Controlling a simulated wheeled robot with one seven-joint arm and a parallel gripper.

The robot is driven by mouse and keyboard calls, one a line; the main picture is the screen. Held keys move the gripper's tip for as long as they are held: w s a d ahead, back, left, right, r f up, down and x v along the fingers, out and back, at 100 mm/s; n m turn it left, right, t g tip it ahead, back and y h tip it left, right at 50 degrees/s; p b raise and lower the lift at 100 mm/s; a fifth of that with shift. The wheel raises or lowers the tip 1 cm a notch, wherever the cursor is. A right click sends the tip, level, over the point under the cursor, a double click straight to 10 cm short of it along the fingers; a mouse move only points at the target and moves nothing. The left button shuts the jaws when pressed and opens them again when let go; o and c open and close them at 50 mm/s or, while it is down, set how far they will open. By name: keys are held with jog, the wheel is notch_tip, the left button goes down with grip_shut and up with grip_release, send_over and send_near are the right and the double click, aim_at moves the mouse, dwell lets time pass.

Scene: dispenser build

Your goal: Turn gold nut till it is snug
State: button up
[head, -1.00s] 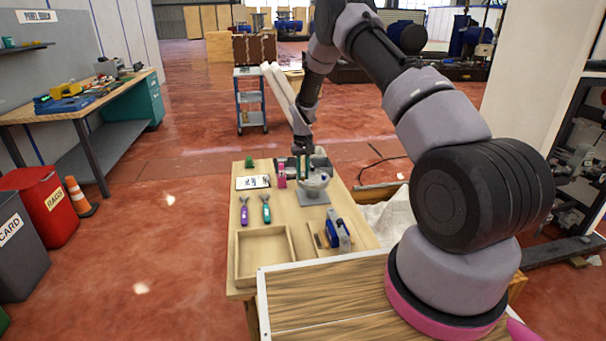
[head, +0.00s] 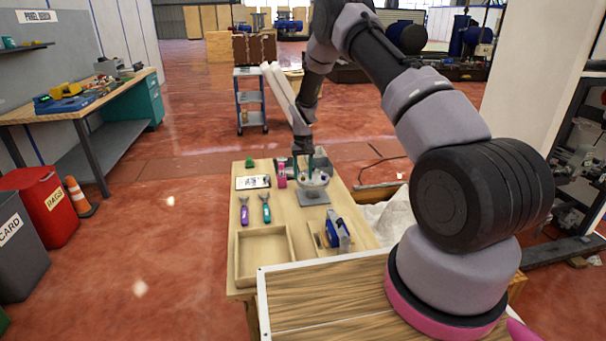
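The dispenser assembly, a pale round part on a grey base (head: 313,196), stands toward the far right of the wooden table. My gripper (head: 303,170) points down at the assembly's upper left side. Its dark fingers overlap the assembly, and the picture is too small to tell whether they are apart or closed. I cannot make out the gold nut; it is too small or hidden by the gripper.
On the table (head: 285,215) are a pink item (head: 281,176), a white card (head: 253,182), purple pliers (head: 244,211), teal pliers (head: 266,209) and a blue tool (head: 337,229). An empty wooden tray (head: 237,262) sits at the front left.

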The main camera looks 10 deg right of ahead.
notch_tip(320, 180, up, 11)
dwell(0.5)
jog(key=s+d+r+m+t, duration=0.1)
jog(key=s+r, duration=0.4)
jog(key=r, duration=0.5)
jog(key=s+d+r+t+y, duration=0.1)
jog(key=s+d+r, duration=0.1)
jog(key=s+r, duration=0.5)
jog(key=s+d+r+m+t, duration=0.1)
jog(key=s+r, duration=0.3)
jog(key=r, duration=0.8)
jog(key=s+d+r+t, duration=0.1)
jog(key=s+r+t, duration=0.1)
jog(key=s, duration=1)
jog(key=s+d+r+m+t+y, duration=0.1)
jog(key=s+r, duration=0.3)
jog(key=s, duration=0.8)
jog(key=shift+m+t, duration=0.3)
jog(key=shift+t, duration=0.3)
